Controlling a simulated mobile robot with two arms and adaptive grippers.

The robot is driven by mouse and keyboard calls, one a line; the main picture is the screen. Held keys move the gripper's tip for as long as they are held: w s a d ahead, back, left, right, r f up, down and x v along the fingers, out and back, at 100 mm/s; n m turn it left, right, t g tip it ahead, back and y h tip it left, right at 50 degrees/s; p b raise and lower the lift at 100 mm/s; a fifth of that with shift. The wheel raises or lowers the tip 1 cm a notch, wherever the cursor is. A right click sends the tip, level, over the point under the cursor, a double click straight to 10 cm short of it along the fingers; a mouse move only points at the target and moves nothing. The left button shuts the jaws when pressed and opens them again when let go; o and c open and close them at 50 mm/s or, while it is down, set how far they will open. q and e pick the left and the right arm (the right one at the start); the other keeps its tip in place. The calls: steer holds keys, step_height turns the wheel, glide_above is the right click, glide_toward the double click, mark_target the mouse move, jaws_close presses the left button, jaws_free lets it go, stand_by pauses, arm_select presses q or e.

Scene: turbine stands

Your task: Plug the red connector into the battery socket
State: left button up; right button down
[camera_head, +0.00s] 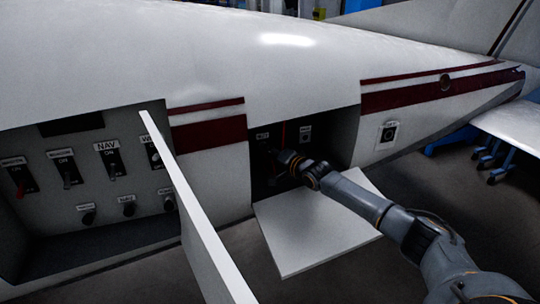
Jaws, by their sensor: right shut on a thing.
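My right gripper (275,165) reaches into the open compartment (342,127) in the side of the white aircraft body. It is shut on what appears to be the red connector, which the gripper and wrist mostly hide. A thin red strip, perhaps its cable (283,134), runs down behind the gripper. A dark socket with a label (305,134) is on the back wall, right of the gripper. Another small label (262,136) is to the left, with the area below it in shadow. I cannot tell which is the battery socket. My left gripper is not in view.
The compartment's white door (310,240) hangs open below my right arm. At left, a switch panel (90,165) sits in another recess, its open door (195,215) sticking out. A labelled outlet (388,134) is right of the compartment. Blue stands (490,155) are farther back.

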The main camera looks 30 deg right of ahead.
steer(key=shift+w+d+r, duration=0.1)
steer(key=shift+d+r, duration=0.1)
steer(key=shift+r, duration=0.35)
steer(key=c, duration=1.3)
jaws_free()
steer(key=o, duration=0.4)
steer(key=shift+w+f, duration=0.15)
steer(key=shift+w, duration=0.1)
steer(key=shift+w+f, duration=0.2)
steer(key=shift+f, duration=0.1)
steer(key=shift+o, duration=0.8)
steer(key=shift+s+a, duration=0.1)
steer(key=shift+s, duration=0.15)
